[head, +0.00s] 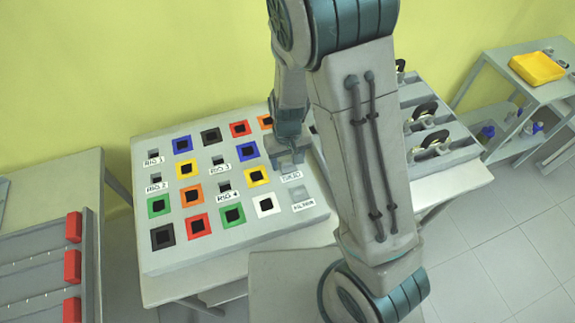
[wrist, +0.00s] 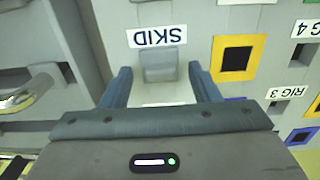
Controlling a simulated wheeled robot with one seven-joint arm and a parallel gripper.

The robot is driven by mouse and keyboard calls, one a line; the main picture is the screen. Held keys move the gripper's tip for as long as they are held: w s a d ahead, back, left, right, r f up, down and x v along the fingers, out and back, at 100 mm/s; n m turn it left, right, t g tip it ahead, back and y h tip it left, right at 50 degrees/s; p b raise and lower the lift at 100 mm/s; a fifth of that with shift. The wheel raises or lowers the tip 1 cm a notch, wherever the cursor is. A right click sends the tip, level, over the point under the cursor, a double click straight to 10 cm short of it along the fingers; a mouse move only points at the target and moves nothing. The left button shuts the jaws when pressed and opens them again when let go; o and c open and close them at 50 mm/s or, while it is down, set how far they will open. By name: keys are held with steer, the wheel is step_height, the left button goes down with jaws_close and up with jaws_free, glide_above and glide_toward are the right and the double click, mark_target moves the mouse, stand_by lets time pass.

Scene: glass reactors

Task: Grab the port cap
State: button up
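My gripper (wrist: 160,70) is open, with its two blue-grey fingers apart in the wrist view. A small grey block (wrist: 159,67), the only cap-like piece there, lies between the fingertips beside an upside-down SKID label (wrist: 157,37). A gap shows on each side of the block, and the fingers do not appear to touch it. I cannot tell how far down the fingertips reach. In the head view my gripper (head: 287,158) is over the right part of the grey port panel (head: 160,257), and its fingertips largely hide the block.
The panel has several colour-framed square ports, such as a yellow one (wrist: 238,58), and labelled RIG slots. Another grey piece (head: 298,193) sits above a second label. A rack with black handles (head: 430,140) stands to the right. A side table with red blocks (head: 72,267) is at left.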

steer(key=c, duration=1)
steer(key=shift+o, duration=0.2)
steer(key=shift+r, duration=0.1)
